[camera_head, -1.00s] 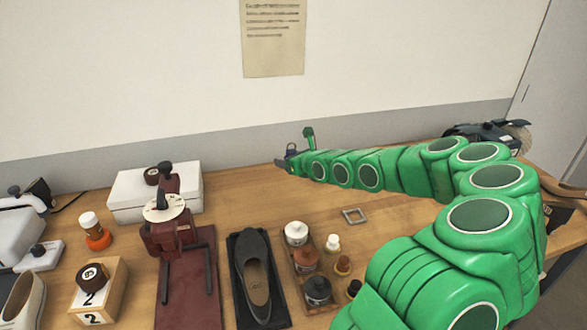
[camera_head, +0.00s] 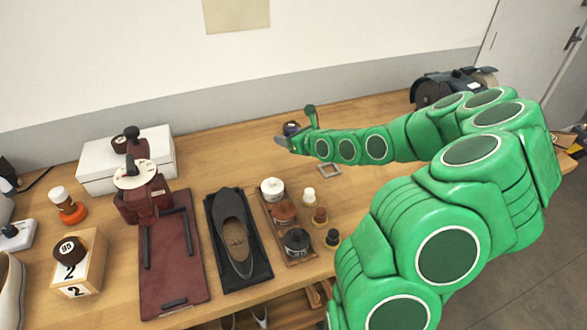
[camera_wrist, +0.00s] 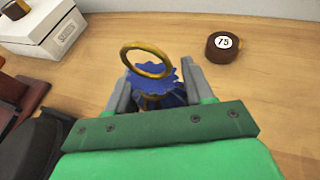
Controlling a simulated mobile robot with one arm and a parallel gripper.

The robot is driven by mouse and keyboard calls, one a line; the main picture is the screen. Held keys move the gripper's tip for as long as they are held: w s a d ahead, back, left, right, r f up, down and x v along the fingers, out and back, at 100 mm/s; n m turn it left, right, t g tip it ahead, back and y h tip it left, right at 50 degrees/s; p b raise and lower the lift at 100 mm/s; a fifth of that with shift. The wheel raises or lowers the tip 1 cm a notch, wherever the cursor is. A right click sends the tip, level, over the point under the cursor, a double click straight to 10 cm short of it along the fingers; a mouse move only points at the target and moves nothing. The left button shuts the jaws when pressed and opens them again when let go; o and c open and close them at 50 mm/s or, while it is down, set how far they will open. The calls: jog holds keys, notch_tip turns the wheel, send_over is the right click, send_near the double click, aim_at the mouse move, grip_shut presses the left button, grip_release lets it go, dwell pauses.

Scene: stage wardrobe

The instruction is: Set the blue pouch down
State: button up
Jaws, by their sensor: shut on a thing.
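The blue pouch (camera_wrist: 163,75) shows in the wrist view as a ruffled blue top with a gold ring above it. My gripper (camera_wrist: 152,92) is shut on it, with a grey finger on each side. The pouch's lower part is hidden by the green palm. In the head view my gripper (camera_head: 284,142) is over the back middle of the wooden table (camera_head: 225,160), pointing left. The pouch cannot be clearly made out there. I cannot tell whether it touches the table.
A brown disc marked 75 (camera_wrist: 223,47) lies on the table to the right of the pouch in the wrist view. A white box (camera_head: 98,178) stands further left. Bare wood surrounds the gripper.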

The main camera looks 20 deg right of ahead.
aim_at(291, 166)
jog(key=shift+s+d+f, duration=0.2)
jog(key=shift+s+f, duration=0.1)
jog(key=shift+f, duration=3.85)
jog(key=shift+f, duration=0.1)
jog(key=o, duration=1)
jog(key=shift+s, duration=0.15)
jog(key=shift+v, duration=3.65)
